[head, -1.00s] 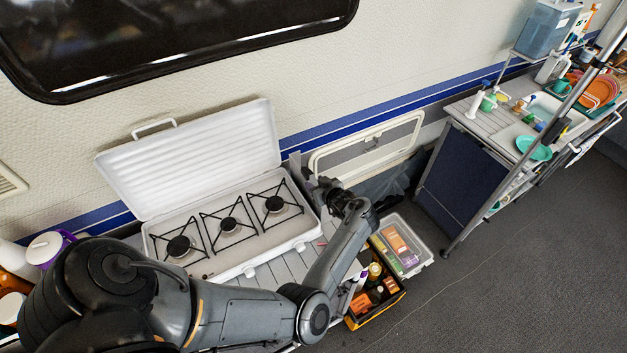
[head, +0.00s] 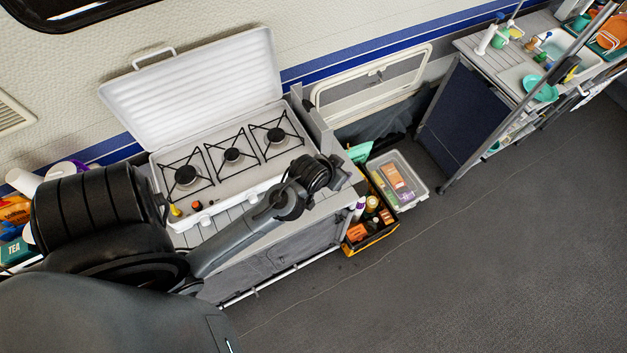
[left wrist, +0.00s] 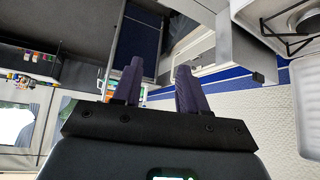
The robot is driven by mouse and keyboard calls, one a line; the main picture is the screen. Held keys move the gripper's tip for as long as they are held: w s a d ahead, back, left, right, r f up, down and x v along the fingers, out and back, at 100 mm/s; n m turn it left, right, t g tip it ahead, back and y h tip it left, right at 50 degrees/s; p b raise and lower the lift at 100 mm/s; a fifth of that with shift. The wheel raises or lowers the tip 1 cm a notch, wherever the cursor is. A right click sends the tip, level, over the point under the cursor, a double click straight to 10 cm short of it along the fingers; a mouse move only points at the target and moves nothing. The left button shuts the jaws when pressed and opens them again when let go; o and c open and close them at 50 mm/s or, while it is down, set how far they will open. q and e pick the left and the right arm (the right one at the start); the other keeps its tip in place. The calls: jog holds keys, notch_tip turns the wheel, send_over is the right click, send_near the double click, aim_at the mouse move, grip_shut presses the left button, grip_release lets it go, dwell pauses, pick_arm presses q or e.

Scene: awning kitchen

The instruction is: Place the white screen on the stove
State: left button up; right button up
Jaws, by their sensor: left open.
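The stove (head: 228,195) is a white case with several black burner grates, its ribbed white lid (head: 195,85) standing open against the wall. A white-framed panel with a grey middle (head: 372,78) leans or sits at the wall right of the stove; I cannot tell whether it is the white screen. A narrow grey upright panel (head: 318,122) stands at the stove's right end. My left gripper (head: 347,178) is beyond the stove's front right corner. In the left wrist view its fingers (left wrist: 160,70) are apart with nothing between them. My right gripper is not in view.
A crate of bottles and boxes (head: 372,243) and a clear bin (head: 413,202) stand on the floor right of the counter. A sink counter (head: 480,55) with dishes and a metal pole (head: 535,95) lies farther right. Containers (head: 18,215) crowd the left end. The right floor is clear.

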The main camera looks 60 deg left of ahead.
pick_arm(q)
jog(key=s+d+r+m+g+h, duration=0.1)
jog(key=s+d+m, duration=0.4)
jog(key=s+d, duration=0.6)
jog(key=s+g+h, duration=0.1)
jog(key=s+g, duration=0.1)
jog(key=s, duration=0.2)
jog(key=shift+d+g, duration=0.25)
jog(key=shift+g, duration=0.15)
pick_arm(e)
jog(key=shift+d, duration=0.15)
pick_arm(q)
jog(key=shift+r, duration=0.1)
